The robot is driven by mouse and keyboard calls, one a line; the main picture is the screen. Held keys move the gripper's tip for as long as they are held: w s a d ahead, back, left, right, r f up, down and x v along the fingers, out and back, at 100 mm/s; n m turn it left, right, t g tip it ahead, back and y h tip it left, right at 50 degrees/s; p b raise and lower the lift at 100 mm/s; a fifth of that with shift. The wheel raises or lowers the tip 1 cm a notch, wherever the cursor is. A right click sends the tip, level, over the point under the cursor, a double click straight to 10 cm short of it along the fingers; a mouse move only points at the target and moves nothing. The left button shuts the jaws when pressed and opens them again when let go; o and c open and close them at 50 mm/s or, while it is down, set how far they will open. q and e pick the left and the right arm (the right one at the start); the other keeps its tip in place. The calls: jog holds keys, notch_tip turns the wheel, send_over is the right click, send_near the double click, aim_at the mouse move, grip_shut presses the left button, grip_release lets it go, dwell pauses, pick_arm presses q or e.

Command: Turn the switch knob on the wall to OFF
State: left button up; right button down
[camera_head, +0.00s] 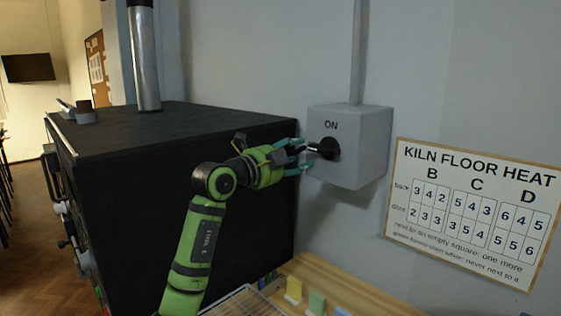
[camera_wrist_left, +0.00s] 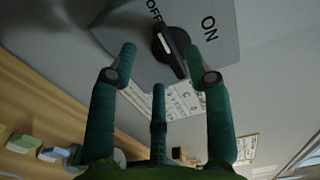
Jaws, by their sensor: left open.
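The switch knob (camera_head: 327,148) is a black bar handle on a grey wall box (camera_head: 362,146) marked ON above it. In the left wrist view the knob (camera_wrist_left: 171,52) has a white mark on its upper-left part, on the side toward the partly cut-off OFF label. ON stands to its right there. My left gripper (camera_head: 303,156) is open at the knob's left side. In the left wrist view the knob shows between the two outer fingertips of the gripper (camera_wrist_left: 160,54); the right one looks close to it, contact unclear. My right gripper is out of view.
A large black kiln (camera_head: 200,140) stands left of the box, behind my left arm. A sign (camera_head: 470,210) hangs on the wall to the right. A wooden shelf (camera_head: 345,285) with small coloured blocks runs below. The wall around the box is mostly clear.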

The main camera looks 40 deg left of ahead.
pick_arm(q)
jog(key=s, duration=0.6)
jog(key=shift+a, duration=0.2)
